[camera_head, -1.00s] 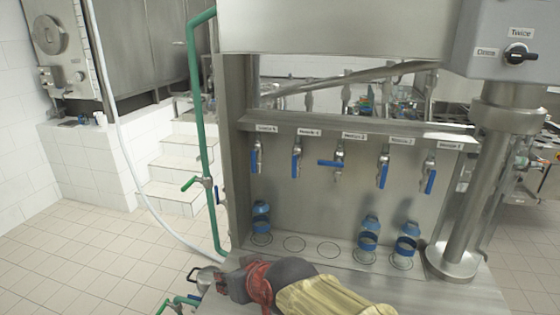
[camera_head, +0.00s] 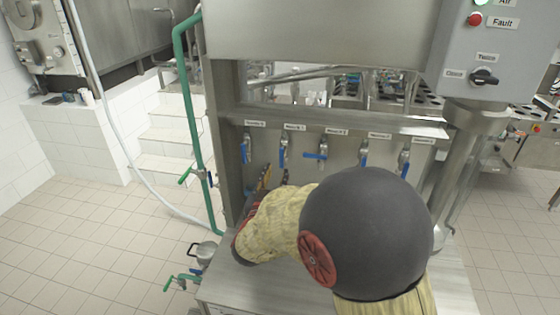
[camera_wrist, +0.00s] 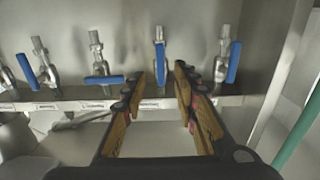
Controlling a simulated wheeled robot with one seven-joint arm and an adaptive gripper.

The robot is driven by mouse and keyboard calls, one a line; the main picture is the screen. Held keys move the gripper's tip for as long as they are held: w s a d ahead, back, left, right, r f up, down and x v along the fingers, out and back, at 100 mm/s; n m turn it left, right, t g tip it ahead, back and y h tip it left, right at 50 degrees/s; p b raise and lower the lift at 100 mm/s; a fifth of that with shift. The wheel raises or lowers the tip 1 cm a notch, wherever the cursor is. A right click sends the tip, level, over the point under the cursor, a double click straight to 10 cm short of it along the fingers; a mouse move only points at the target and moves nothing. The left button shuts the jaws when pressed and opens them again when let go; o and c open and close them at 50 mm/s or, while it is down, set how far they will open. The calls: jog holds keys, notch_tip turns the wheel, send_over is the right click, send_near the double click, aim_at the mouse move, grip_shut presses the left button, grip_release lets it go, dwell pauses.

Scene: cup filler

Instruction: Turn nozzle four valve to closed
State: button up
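A row of several valves with blue handles hangs under labels on the steel filler. The labels are hard to read; the second valve from the left (camera_head: 283,151) appears to be nozzle four. Its blue handle hangs vertically. In the wrist view, which is turned upside down, this handle (camera_wrist: 160,56) shows between the fingertips of my gripper (camera_wrist: 158,76). My gripper is open, with nothing held, and contact with the handle cannot be seen. In the head view my gripper (camera_head: 275,175) is just below the valve, partly hidden by my arm.
The leftmost valve (camera_head: 246,150) hangs nearly vertical beside it. The middle valve (camera_head: 316,155) has its handle level, pointing left. A green pipe (camera_head: 190,110) stands left of the filler. My arm hides the bottles and most of the shelf.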

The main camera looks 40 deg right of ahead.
aim_at(281, 160)
jog(key=x, duration=0.6)
jog(key=shift+w+d, duration=0.15)
jog(key=shift+w, duration=0.05)
jog(key=shift+c, duration=1.1)
grip_shut()
